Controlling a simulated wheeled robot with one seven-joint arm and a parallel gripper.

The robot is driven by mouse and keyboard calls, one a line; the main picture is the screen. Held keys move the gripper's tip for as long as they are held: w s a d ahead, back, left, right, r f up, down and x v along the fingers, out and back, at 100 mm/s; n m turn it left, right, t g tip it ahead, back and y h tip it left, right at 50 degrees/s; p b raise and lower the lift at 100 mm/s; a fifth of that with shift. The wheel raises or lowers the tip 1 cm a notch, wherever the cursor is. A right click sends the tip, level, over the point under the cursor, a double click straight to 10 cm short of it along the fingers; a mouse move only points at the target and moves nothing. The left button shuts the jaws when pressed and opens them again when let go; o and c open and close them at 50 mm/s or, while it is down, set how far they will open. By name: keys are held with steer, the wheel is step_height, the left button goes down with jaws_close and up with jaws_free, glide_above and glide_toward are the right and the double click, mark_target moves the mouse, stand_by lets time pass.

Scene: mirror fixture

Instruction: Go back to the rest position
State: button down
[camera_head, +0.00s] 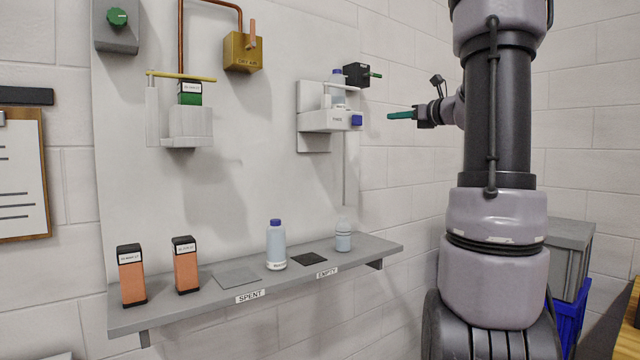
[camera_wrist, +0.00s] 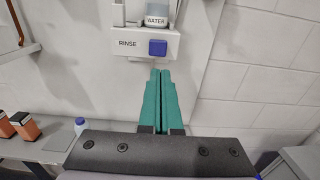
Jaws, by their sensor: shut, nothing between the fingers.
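My gripper (camera_head: 402,115) is shut and empty, with its green fingers pointing left in the head view. It is in the air to the right of the white rinse unit (camera_head: 328,120), apart from it. In the wrist view the closed green fingers (camera_wrist: 158,98) point up toward the rinse unit (camera_wrist: 140,44) with its blue button (camera_wrist: 157,48). A water bottle (camera_head: 337,92) sits in the top of the rinse unit.
A grey shelf (camera_head: 200,310) with SPENT and EMPTY labels holds two orange cartridges (camera_head: 131,276), (camera_head: 185,266) and two bottles (camera_head: 276,246), (camera_head: 343,236). A brass valve box (camera_head: 243,52) and a holder (camera_head: 190,122) with a green cartridge are on the panel. A blue crate (camera_head: 570,318) stands at right.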

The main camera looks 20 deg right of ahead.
steer(key=s+a+f+n+g+y, duration=0.1)
steer(key=s+a+f+n+g, duration=0.3)
steer(key=s+a+n, duration=0.45)
steer(key=s+a+f+n+g, duration=0.4)
steer(key=s+a+f+n, duration=0.1)
steer(key=a, duration=0.7)
steer(key=s+a+f+n+g+h, duration=0.1)
steer(key=s+f+n+h, duration=0.1)
steer(key=s+f+n, duration=0.2)
steer(key=s+a+f+n+h, duration=0.1)
steer(key=s+f+n+h, duration=0.2)
steer(key=s+n, duration=0.7)
step_height(320, 180, down, 2)
steer(key=shift+s+a+f+g, duration=0.1)
steer(key=shift+s+a+g, duration=0.05)
steer(key=shift+s+g, duration=0.2)
